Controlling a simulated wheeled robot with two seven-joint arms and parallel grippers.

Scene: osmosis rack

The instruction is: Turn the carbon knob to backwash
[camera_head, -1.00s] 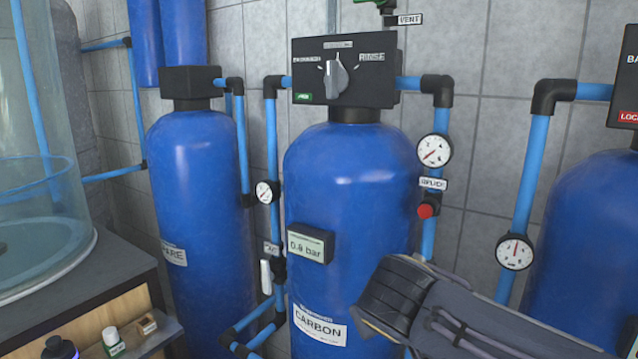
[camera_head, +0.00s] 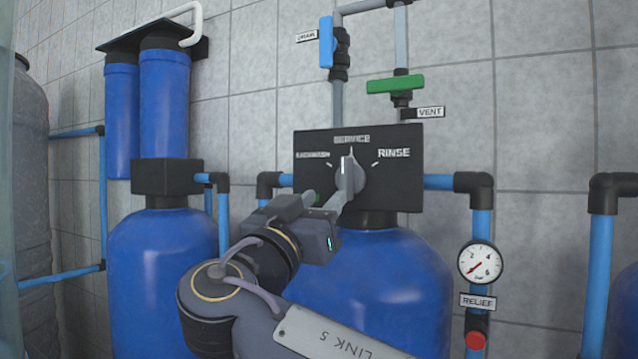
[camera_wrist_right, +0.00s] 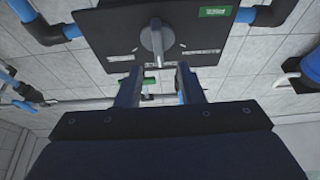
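The carbon knob (camera_head: 357,176) is a grey pointer knob on a black valve head (camera_head: 402,190) atop the blue carbon tank (camera_head: 400,280). Its pointer stands upright toward SERVICE; BACKWASH is marked to its left and RINSE to its right. My right gripper (camera_head: 326,199) is just in front of and below the knob, overlapping its lower part in the head view. In the right wrist view, which is upside down, the gripper (camera_wrist_right: 160,70) is open with two separate fingers, and the knob (camera_wrist_right: 153,42) lies beyond the tips, roughly in line with the gap. My left gripper is out of view.
A green vent valve handle (camera_head: 396,84) and a blue drain valve handle (camera_head: 326,42) are above the valve head. Blue pipes run from both its sides. A pressure gauge (camera_head: 480,263) and red relief button (camera_head: 475,340) are at right. A second blue tank (camera_head: 160,270) stands at left.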

